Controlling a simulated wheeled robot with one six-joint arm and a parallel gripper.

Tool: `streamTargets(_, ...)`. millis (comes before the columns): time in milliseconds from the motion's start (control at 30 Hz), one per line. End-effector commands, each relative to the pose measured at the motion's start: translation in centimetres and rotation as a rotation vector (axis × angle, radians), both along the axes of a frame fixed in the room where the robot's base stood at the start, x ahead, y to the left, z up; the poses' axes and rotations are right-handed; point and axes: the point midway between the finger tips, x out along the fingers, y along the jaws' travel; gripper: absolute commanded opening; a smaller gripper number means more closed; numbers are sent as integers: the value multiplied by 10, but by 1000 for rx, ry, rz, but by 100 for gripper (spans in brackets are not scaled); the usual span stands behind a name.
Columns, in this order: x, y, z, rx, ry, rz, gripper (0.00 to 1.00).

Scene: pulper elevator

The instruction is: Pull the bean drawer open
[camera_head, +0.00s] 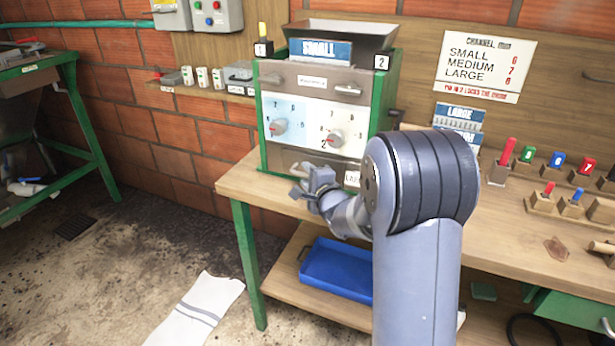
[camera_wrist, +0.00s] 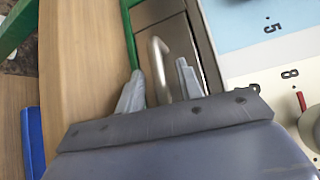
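A green-framed machine (camera_head: 372,120) stands on the wooden bench, with two dials on its white and blue front. Below the dials is a dark metal drawer front (camera_head: 335,163), seemingly flush with the frame; it also shows in the wrist view (camera_wrist: 178,22). No label naming it as the bean drawer is readable. A curved metal handle (camera_wrist: 161,68) sticks out from this front. My gripper (camera_head: 301,178) is at the drawer's left part. In the wrist view my gripper (camera_wrist: 159,72) is open, its fingers on either side of the handle with gaps. Contact cannot be seen.
The bench top (camera_head: 240,184) runs below the machine. A blue tray (camera_head: 337,270) sits on the shelf underneath. Colored pegs in wooden blocks (camera_head: 541,202) stand to the right. A white cloth (camera_head: 200,308) lies on the floor, which is otherwise mostly clear at left.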

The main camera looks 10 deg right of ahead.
Motion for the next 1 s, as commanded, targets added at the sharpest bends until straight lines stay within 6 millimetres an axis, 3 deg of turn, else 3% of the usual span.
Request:
streamTargets(333, 4, 1, 0, 0, 0, 0, 35)
streamTargets(767, 4, 1, -1, 0, 0, -1, 1)
streamTargets(1000, 4, 1, -1, 0, 0, -1, 0)
